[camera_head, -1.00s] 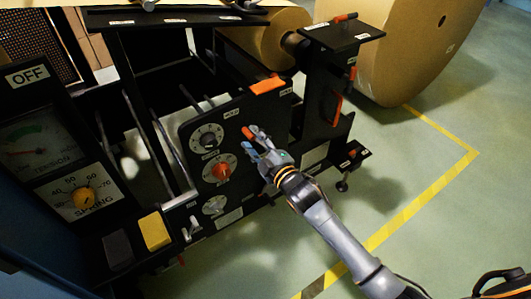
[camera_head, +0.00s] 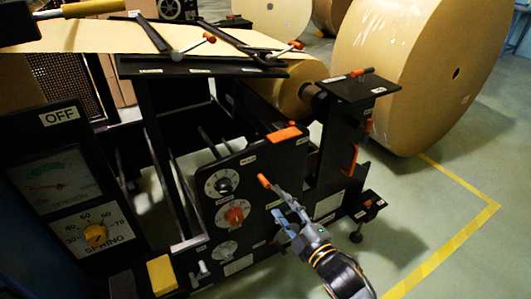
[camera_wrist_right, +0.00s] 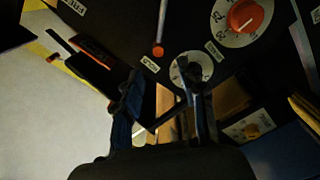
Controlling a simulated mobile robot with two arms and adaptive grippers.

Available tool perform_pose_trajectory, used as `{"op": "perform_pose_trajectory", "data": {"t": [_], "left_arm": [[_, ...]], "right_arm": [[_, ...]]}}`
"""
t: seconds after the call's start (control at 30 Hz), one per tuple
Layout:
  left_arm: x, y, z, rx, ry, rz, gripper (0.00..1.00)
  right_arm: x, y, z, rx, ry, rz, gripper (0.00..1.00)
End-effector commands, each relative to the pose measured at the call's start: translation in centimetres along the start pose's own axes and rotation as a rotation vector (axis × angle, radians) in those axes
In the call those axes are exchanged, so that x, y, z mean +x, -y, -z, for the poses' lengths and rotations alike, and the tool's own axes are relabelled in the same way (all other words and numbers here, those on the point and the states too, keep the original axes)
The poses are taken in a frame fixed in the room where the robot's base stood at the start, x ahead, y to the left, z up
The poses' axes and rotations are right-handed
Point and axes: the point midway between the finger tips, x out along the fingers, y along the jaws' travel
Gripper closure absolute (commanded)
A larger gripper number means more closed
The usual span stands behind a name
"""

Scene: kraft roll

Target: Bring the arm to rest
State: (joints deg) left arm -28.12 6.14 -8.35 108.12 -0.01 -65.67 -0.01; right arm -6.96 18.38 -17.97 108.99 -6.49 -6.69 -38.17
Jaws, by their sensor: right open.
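My right gripper (camera_head: 282,226) is open and empty in front of the black control panel (camera_head: 258,170), just below a lever with an orange tip (camera_head: 264,181). In the right wrist view the two dark fingers of the right gripper (camera_wrist_right: 165,105) stand apart. The orange-tipped lever (camera_wrist_right: 158,50) shows beyond them, and a gap to it appears. My right forearm comes in from the bottom right of the head view. My left gripper is not in view.
The panel has several dials, one with a red knob (camera_head: 234,215). A gauge box (camera_head: 75,185) marked OFF stands at left, a yellow block (camera_head: 161,274) near the bottom. A large kraft roll (camera_head: 405,75) stands behind. Floor is clear at right, with yellow tape (camera_head: 445,262).

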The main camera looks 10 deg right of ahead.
Motion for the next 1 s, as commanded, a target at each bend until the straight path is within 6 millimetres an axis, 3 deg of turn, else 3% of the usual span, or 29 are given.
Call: {"op": "perform_pose_trajectory", "data": {"t": [0.17, 0.27, 0.4, 0.6, 0.9, 1.0], "left_arm": [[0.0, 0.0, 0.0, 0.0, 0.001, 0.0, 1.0], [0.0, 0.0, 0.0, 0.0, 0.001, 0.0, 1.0], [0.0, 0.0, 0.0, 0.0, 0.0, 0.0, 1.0], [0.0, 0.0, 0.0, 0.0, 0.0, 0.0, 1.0], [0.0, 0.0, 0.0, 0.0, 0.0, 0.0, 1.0], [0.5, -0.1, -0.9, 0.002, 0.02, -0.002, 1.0]], "right_arm": [[-0.5, 1.4, -1.1, 0.049, 0.05, 0.036, 0.59], [-2.0, 4.6, -3.8, 0.17, 0.181, 0.12, 0.59], [-7.1, 11.7, -8.5, 0.431, 0.476, 0.279, 0.59], [-15.8, 19.6, -11.8, 0.721, 0.862, 0.432, 0.59], [-27.0, 26.1, -11.9, 0.968, 1.291, 0.549, 0.59], [-27.7, 26.7, -12.2, 0.968, 1.313, 0.56, 0.59]]}}
